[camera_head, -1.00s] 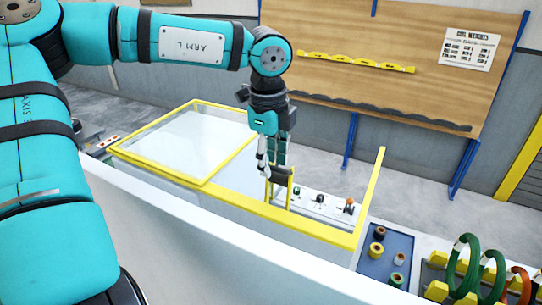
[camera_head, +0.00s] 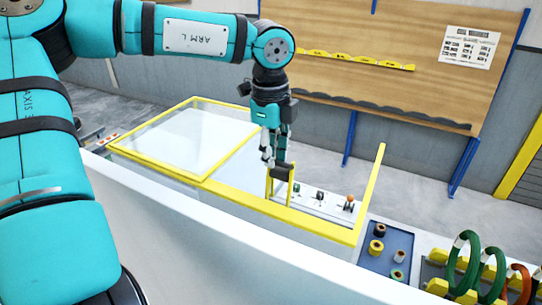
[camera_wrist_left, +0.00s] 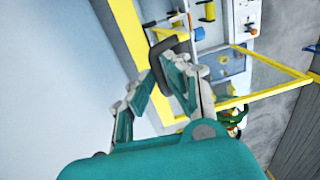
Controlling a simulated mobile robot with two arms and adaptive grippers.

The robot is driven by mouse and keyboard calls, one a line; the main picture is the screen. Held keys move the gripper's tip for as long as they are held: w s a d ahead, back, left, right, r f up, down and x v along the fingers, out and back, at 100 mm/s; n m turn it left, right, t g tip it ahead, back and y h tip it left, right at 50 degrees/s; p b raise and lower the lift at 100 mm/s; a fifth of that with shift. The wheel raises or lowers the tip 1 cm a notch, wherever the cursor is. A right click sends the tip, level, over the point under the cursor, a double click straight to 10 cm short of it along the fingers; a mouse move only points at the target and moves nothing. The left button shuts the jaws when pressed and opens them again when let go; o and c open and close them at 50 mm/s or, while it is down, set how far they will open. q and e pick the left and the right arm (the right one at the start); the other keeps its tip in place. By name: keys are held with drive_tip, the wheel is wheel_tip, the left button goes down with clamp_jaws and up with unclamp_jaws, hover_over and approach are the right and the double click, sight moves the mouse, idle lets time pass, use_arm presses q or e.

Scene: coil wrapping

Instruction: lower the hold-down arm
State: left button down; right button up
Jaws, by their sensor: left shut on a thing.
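A dark handle (camera_head: 283,172) sits on a narrow yellow upright frame (camera_head: 270,188) inside the yellow-edged enclosure; it appears to belong to the hold-down arm. My left gripper (camera_head: 275,162) reaches down from above and is shut on this handle. In the left wrist view, the curved dark handle (camera_wrist_left: 168,44) lies at the fingertips of the left gripper (camera_wrist_left: 162,70). The fingers hide part of it. The lower part of the frame is hidden behind the enclosure's yellow edge. My right gripper is not in view.
A clear panel with a yellow rim (camera_head: 232,150) lies left of my gripper. A yellow post (camera_head: 372,185) rises at the enclosure's right corner. A blue tray (camera_head: 377,271) with several spools and green coils (camera_head: 463,262) stand at the right.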

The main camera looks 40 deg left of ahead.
use_arm(q)
drive_tip(key=w+a+f+b, duration=0.2)
drive_tip(key=w+b, duration=0.2)
drive_tip(key=w, duration=0.6)
drive_tip(key=shift+a+f+b, duration=0.2)
drive_tip(key=shift+a+b, duration=0.05)
drive_tip(key=shift+b, duration=0.1)
drive_tip(key=c, duration=2)
unclamp_jaws()
drive_tip(key=shift+w, duration=0.4)
drive_tip(key=shift+o, duration=1)
drive_tip(key=o, duration=0.4)
drive_tip(key=shift+s, duration=0.2)
drive_tip(key=r, duration=1.2)
drive_tip(key=shift+s, duration=0.35)
